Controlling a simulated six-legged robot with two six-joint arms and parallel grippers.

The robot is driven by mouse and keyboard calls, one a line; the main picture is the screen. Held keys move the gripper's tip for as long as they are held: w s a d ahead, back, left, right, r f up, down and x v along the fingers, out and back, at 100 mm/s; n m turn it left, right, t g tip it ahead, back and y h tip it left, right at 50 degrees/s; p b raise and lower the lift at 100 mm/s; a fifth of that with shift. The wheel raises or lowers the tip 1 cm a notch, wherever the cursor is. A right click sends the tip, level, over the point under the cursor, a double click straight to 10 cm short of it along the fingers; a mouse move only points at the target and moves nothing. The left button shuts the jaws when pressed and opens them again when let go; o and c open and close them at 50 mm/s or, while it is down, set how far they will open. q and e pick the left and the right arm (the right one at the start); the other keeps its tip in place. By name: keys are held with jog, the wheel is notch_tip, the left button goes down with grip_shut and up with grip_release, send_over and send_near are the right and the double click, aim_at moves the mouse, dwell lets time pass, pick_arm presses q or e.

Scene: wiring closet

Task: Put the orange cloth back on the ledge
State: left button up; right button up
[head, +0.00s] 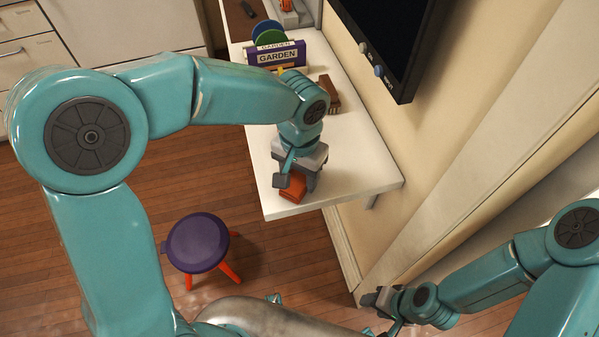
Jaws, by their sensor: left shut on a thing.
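The orange cloth (292,187) is a small folded bundle near the front end of the white ledge (365,180). My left gripper (294,180) points down over the ledge and is shut on the cloth, hiding its upper part. I cannot tell whether the cloth touches the ledge or is just above it. My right gripper (378,300) is low at the bottom right, away from the ledge; its fingers are too small and dark to tell if they are open.
Behind my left gripper, a purple box marked GARDEN (277,55), a green round thing (270,32) and a brown block (329,94) stand on the ledge. A dark wall screen (395,40) overhangs the right. A purple stool (198,243) stands on the floor. The ledge's front right is clear.

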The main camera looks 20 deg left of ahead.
aim_at(300, 176)
pick_arm(q)
jog(key=shift+f+b, duration=0.35)
jog(key=shift+f, duration=0.1)
jog(key=o, duration=1)
jog(key=shift+r, duration=0.1)
jog(key=shift+c, duration=0.2)
jog(key=o, duration=0.6)
notch_tip(300, 176, up, 8)
jog(key=p, duration=0.6)
jog(key=shift+p, duration=0.3)
